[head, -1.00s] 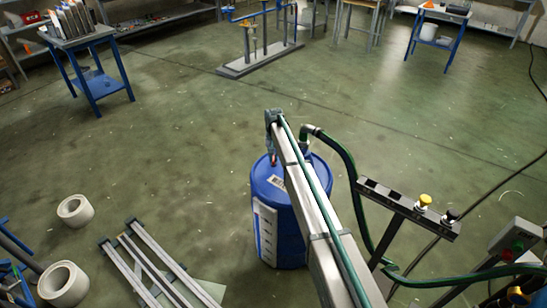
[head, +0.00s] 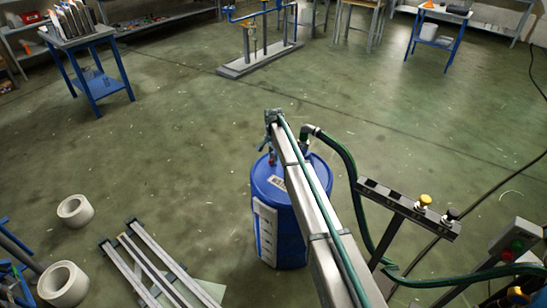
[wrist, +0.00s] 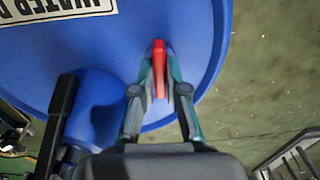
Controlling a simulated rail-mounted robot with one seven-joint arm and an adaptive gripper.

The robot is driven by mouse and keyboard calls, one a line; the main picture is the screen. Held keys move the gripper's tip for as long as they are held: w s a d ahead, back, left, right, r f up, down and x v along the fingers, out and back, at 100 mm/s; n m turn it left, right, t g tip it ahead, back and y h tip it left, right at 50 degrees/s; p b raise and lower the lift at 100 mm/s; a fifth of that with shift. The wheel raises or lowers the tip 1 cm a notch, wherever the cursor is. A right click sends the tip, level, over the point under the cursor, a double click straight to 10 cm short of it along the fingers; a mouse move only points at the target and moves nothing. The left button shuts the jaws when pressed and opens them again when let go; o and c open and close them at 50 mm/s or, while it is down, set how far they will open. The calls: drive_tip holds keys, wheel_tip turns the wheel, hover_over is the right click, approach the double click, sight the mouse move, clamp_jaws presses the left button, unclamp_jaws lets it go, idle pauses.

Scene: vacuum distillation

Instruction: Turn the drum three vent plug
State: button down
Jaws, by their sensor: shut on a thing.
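The blue drum (head: 278,225) stands upright on the floor below my arm. Its top fills much of the wrist view (wrist: 190,25), with a white printed label (wrist: 55,8) at the upper left. The red vent plug (wrist: 159,62) sticks up near the drum's rim, between my fingers. My gripper (wrist: 159,84) is shut on the red plug, one teal finger on each side. In the head view my gripper (head: 269,152) is at the left part of the drum top, partly hidden by my arm. I cannot read a drum number.
A green hose (head: 350,175) with a metal elbow (head: 312,131) joins the drum top on the right. A grey post with a slotted bar (head: 405,210) stands to the right. Metal rails (head: 155,265) and white rolls (head: 75,210) lie at left. The floor behind is open.

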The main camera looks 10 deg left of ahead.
idle(0.4)
drive_tip(key=c, duration=1.2)
unclamp_jaws()
drive_tip(key=shift+r, duration=0.1)
wheel_tip(320, 180, up, 12)
